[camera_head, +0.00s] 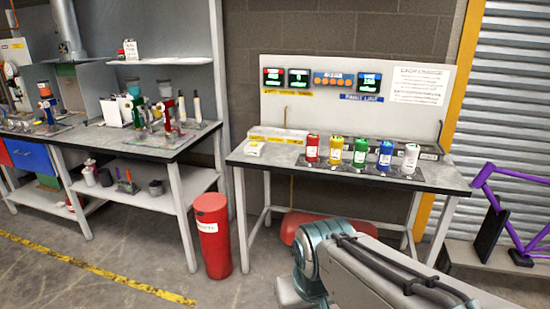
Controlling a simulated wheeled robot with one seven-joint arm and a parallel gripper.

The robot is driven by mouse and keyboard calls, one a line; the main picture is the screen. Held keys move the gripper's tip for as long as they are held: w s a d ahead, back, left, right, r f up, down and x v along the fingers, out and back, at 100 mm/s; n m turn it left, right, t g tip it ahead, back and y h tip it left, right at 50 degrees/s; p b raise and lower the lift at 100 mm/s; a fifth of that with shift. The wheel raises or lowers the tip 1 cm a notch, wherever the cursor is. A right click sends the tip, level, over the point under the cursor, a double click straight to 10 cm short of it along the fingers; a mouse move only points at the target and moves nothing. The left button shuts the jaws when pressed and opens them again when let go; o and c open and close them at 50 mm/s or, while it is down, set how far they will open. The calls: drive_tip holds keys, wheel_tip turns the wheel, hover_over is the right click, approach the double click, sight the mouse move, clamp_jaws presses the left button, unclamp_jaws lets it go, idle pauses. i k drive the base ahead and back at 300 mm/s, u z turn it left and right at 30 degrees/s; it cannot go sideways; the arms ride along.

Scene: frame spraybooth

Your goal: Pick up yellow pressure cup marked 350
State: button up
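A yellow cup (336,150) stands upright on the right-hand table, in a row of coloured cups, between a red cup (312,149) on its left and a green cup (360,152) on its right. Each cup has a pale label, too small to read here. A blue cup (384,155) and a white cup (410,158) continue the row to the right. Part of my arm shows at the bottom of the view, in front of and below the table. My gripper is not in the picture.
The grey table (266,160) has a back panel with displays (299,77) and a notice (417,84). A red bin (212,236) stands left of it. A cluttered workbench (150,150) is farther left. A purple bike frame (505,215) is at right. Floor at lower left is open.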

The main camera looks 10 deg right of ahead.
sight(336, 146)
drive_tip(key=z, duration=0.4)
drive_tip(key=i, duration=0.3)
drive_tip(key=z, duration=1.15)
drive_tip(key=i, duration=2.1)
drive_tip(key=u, duration=1.25)
drive_tip(key=i, duration=0.45)
drive_tip(key=u, duration=0.5)
